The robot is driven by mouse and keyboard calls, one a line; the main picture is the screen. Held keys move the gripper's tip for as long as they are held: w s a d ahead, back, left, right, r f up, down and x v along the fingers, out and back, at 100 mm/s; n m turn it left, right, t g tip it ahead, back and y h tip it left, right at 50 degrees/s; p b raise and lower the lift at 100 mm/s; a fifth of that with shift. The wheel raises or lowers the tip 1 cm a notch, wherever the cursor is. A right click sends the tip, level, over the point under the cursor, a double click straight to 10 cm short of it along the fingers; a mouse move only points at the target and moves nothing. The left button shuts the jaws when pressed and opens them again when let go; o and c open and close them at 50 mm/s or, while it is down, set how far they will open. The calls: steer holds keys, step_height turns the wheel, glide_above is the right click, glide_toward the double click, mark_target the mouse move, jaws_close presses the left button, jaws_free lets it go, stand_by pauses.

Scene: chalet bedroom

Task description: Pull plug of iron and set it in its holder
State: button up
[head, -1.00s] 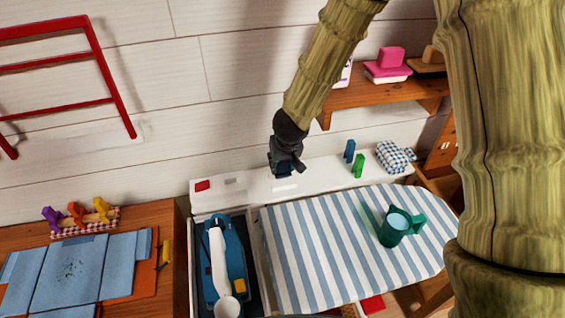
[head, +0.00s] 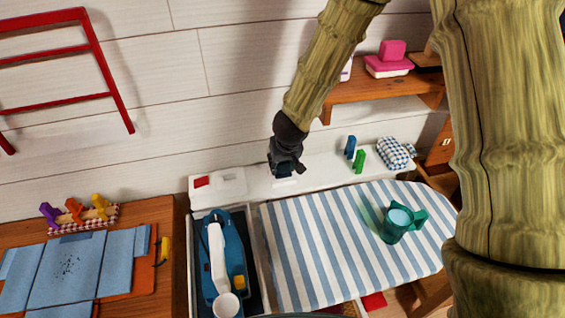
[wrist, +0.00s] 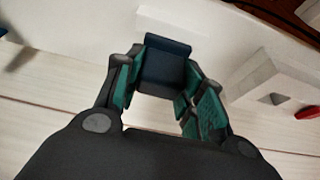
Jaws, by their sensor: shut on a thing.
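My gripper (head: 286,172) is low over the white ledge behind the ironing board. In the wrist view its green-padded fingers (wrist: 160,88) are shut on a dark blue block, which looks like the plug (wrist: 166,72). A white block (wrist: 170,22) shows just beyond the plug; I cannot tell whether they touch. A white box with a square hole (wrist: 268,88), perhaps the plug's holder, is to the right in the wrist view; in the head view a white box (head: 228,183) is left of my gripper. The blue iron (head: 238,255) with white handle lies in a dark tray.
The striped ironing board (head: 320,250) carries a green mug (head: 397,225). Blue (head: 350,147) and green (head: 359,161) pegs and a checked bundle (head: 393,153) stand on the ledge to the right. A wooden shelf (head: 380,95) juts out above. A wooden table (head: 165,215) is at left.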

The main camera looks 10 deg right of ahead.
steer(key=shift+f, duration=0.1)
steer(key=o, duration=1.1)
steer(key=v, duration=1.2)
